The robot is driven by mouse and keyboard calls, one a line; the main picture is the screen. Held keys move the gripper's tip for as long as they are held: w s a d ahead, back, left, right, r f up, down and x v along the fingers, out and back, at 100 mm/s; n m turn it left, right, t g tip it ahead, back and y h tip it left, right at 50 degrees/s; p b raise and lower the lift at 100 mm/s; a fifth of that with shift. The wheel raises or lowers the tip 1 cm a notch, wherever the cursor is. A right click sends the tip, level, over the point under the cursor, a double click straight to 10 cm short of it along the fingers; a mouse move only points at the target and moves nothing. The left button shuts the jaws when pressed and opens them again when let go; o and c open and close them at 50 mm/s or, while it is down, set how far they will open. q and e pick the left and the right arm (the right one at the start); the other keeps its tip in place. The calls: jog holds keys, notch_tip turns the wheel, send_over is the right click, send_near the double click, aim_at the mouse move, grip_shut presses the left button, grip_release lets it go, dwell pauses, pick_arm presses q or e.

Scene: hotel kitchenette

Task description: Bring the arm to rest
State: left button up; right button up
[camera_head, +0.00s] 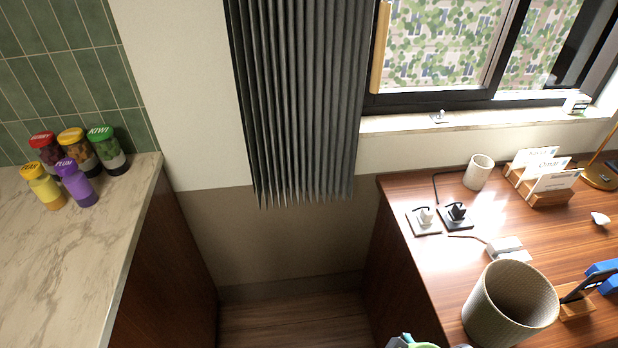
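Whether either gripper holds anything cannot be seen.
A marble counter (60,265) with several lidded jars (77,186) stands left. A wooden desk (430,270) at right bears a woven bin (508,305), a white cup (478,172) and a card holder (542,190). Between them is bare floor (290,318) below a grey curtain (300,100).

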jog(key=s+d+f+m+g+h, duration=0.1)
jog(key=s+f, duration=0.2)
jog(key=f, duration=0.9)
jog(key=s+d+f+m, duration=0.1)
jog(key=s+d+f, duration=0.1)
jog(key=f, duration=0.9)
jog(key=s+d+f+g, duration=0.1)
jog(key=s+d+f, duration=0.1)
jog(key=s+f, duration=1.1)
jog(key=s, duration=0.2)
jog(key=shift+s+d+f, duration=0.15)
jog(key=shift+s+f, duration=0.15)
jog(key=shift+s, duration=0.05)
